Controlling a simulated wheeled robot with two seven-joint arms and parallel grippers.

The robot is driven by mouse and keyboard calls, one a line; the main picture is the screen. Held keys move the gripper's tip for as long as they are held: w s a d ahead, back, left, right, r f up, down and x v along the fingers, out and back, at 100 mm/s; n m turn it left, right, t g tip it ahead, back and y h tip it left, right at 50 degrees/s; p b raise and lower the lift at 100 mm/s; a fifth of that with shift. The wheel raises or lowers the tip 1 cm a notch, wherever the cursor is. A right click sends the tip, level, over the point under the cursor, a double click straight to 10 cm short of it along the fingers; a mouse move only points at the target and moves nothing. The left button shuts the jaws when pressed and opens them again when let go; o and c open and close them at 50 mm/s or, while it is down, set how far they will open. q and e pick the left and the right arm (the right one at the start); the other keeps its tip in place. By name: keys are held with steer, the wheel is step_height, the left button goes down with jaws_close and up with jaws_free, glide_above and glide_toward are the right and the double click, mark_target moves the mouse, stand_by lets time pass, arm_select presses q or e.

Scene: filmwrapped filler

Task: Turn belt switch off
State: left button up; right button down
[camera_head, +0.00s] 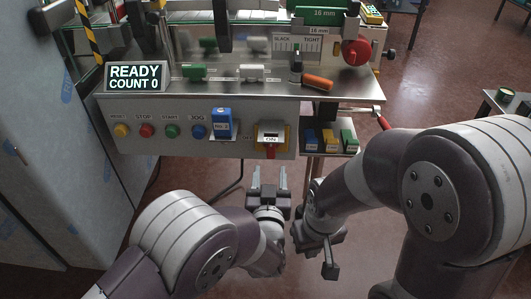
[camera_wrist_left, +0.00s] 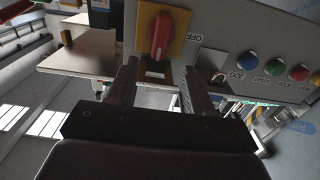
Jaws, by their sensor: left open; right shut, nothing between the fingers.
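The belt switch (camera_head: 271,152) is a red rotary handle on a yellow plate, at the right end of the machine's front panel. An ON label covers part of it in the head view. In the left wrist view the red handle (camera_wrist_left: 161,36) stands upright in the picture on its yellow plate, with OFF lettering (camera_wrist_left: 196,38) to its right. My left gripper (camera_head: 268,178) is open and empty, pointing at the panel just below the switch. In the wrist view its fingers (camera_wrist_left: 156,78) are apart, short of the handle. My right gripper (camera_head: 330,268) is shut and empty, low beside the left wrist.
A display (camera_head: 136,77) reads READY, COUNT 0. Small coloured blocks (camera_head: 328,140) sit on a shelf right of the switch. A red knob (camera_head: 356,52) is above.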

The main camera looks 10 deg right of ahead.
mark_target(271, 148)
arm_select(q)
steer(key=b+x, duration=0.1)
steer(key=x, duration=0.9)
steer(key=shift+f, duration=0.1)
jaws_close()
